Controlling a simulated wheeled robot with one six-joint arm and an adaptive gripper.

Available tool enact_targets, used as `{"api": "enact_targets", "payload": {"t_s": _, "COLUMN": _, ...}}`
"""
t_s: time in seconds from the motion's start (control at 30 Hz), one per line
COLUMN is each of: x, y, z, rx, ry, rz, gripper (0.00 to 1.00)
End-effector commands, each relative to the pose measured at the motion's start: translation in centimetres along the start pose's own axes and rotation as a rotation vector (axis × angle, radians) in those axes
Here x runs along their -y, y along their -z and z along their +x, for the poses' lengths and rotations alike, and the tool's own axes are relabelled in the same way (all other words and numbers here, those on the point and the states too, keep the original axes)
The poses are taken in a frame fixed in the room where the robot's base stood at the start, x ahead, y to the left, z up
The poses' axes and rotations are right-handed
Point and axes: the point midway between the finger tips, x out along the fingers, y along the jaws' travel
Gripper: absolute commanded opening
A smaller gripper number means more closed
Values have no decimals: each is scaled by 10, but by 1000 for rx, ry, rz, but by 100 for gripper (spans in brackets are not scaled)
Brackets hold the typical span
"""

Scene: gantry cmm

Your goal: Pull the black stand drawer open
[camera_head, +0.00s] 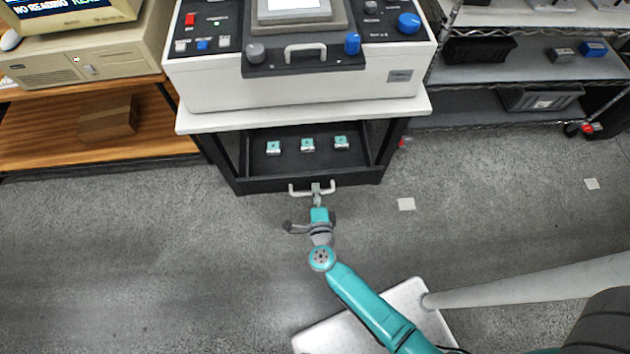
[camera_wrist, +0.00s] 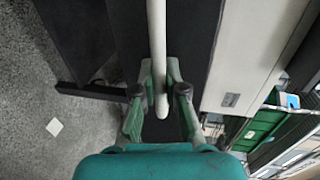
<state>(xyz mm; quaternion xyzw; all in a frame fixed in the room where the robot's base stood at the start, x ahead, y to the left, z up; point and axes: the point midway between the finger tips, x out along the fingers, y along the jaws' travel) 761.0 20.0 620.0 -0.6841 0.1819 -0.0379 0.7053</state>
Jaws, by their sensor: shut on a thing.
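The black stand drawer (camera_head: 262,186) stands out below the white slab of the machine in the head view, with its inside showing from above. Three small teal-and-white blocks (camera_head: 308,144) sit in a row in it. A pale bar handle (camera_head: 298,192) is on the drawer front. In the wrist view the pale handle bar (camera_wrist: 157,35) runs between the two green fingers of my gripper (camera_wrist: 160,85), beside the dark drawer front. How far the drawer's back reaches under the slab is hidden.
The white machine (camera_head: 290,90) with its control panel sits above the drawer. A wooden desk (camera_head: 40,135) with a beige computer is at left. Wire shelves (camera_head: 520,70) with dark bins are at right. The grey floor in front is mostly clear, with small pale squares (camera_head: 406,204).

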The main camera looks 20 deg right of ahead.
Motion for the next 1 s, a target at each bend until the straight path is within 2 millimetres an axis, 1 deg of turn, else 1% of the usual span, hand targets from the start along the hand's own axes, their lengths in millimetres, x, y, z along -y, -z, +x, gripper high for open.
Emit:
{"api": "enact_targets", "payload": {"t_s": 0.03, "x": -2, "y": 0, "z": -4, "rx": 2, "ry": -2, "rz": -1, "gripper": 0}}
{"api": "enact_targets", "payload": {"t_s": 0.17, "x": -2, "y": 0, "z": -8, "rx": 0, "ry": -1, "rz": -1, "gripper": 0}}
{"api": "enact_targets", "payload": {"t_s": 0.5, "x": -2, "y": 0, "z": -8, "rx": 0, "ry": -1, "rz": 0, "gripper": 0}}
{"api": "enact_targets", "payload": {"t_s": 0.53, "x": -2, "y": 0, "z": -8, "rx": 0, "ry": -1, "rz": 0, "gripper": 16}}
{"api": "enact_targets", "payload": {"t_s": 0.57, "x": -2, "y": 0, "z": -8, "rx": 0, "ry": -1, "rz": 0, "gripper": 23}}
{"api": "enact_targets", "payload": {"t_s": 0.6, "x": -2, "y": 0, "z": -8, "rx": 0, "ry": -1, "rz": 0, "gripper": 33}}
{"api": "enact_targets", "payload": {"t_s": 0.63, "x": -2, "y": 0, "z": -8, "rx": 0, "ry": -1, "rz": 0, "gripper": 37}}
{"api": "enact_targets", "payload": {"t_s": 0.9, "x": -2, "y": 0, "z": -8, "rx": 0, "ry": 0, "rz": 0, "gripper": 37}}
{"api": "enact_targets", "payload": {"t_s": 1.0, "x": -2, "y": -1, "z": -12, "rx": 2, "ry": -1, "rz": 0, "gripper": 37}}
